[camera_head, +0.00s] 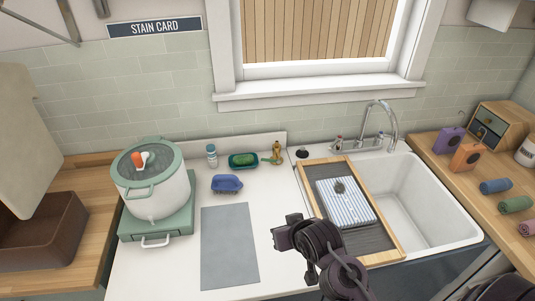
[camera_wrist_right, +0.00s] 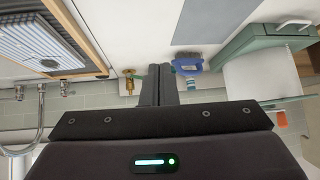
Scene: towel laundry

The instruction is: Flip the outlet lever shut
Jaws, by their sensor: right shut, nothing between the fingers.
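A small brass fitting (camera_head: 277,150) stands at the back of the white counter, with a short green piece (camera_head: 266,160) at its foot. It looks like the outlet and its lever, but the lever's position is too small to tell. In the right wrist view the brass fitting (camera_wrist_right: 129,84) shows just left of my fingers, apart from them. My right gripper (camera_head: 277,233) is shut and empty, above the front of the counter between the grey mat and the wooden-framed board. Its two fingers (camera_wrist_right: 160,70) lie together in the wrist view. My left gripper is out of view.
A green sponge dish (camera_head: 243,160), a blue brush (camera_head: 227,183) and a small bottle (camera_head: 211,155) stand left of the fitting. A lidded pot (camera_head: 152,190) is further left. The grey mat (camera_head: 228,250) is bare.

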